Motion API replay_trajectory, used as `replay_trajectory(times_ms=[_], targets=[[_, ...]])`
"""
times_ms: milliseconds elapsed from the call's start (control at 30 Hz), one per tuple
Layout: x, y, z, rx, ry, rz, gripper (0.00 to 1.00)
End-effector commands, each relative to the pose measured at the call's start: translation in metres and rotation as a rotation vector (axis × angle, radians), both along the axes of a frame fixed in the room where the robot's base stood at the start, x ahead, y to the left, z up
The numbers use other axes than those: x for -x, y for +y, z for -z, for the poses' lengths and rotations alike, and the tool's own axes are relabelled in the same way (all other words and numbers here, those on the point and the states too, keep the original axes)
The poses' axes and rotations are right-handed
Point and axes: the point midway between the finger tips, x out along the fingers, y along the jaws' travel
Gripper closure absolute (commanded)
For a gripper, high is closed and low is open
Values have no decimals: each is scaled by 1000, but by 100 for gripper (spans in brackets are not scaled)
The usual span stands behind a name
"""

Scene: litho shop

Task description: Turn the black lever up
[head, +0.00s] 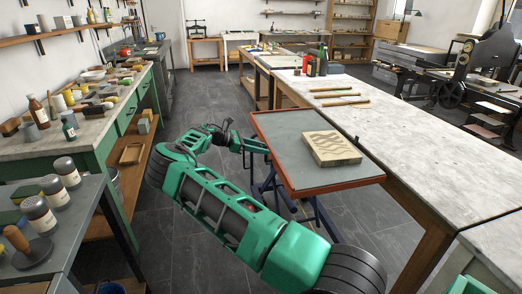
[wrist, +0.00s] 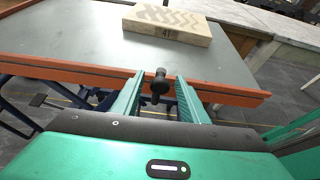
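The black lever (wrist: 159,85) shows in the wrist view, in front of the orange-red rim of a grey-topped table (wrist: 70,45). Its rounded knob is at the top, and a short stem runs down from it. My gripper (wrist: 160,77) is open, with one green finger on each side of the lever. A gap shows between the lever and each finger, so they look apart. In the head view my gripper (head: 258,147) is at the left edge of the table (head: 285,135), and I cannot make out the lever there.
A pale carved block (head: 332,148) marked 41 lies on the grey table. A long stone-topped bench (head: 400,135) stands right beside it. Blue legs (head: 315,215) are under the table. A cluttered green bench (head: 100,125) is at left, with open floor (head: 215,95) between.

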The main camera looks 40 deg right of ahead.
Motion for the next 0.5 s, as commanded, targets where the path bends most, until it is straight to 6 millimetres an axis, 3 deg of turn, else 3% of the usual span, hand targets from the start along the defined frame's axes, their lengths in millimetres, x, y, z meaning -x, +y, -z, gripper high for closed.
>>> replay_trajectory(times_ms=[167,500], targets=[[-5,12,-5,0,-2,-1,60],[-28,64,-28,-1,-1,-3,60]])
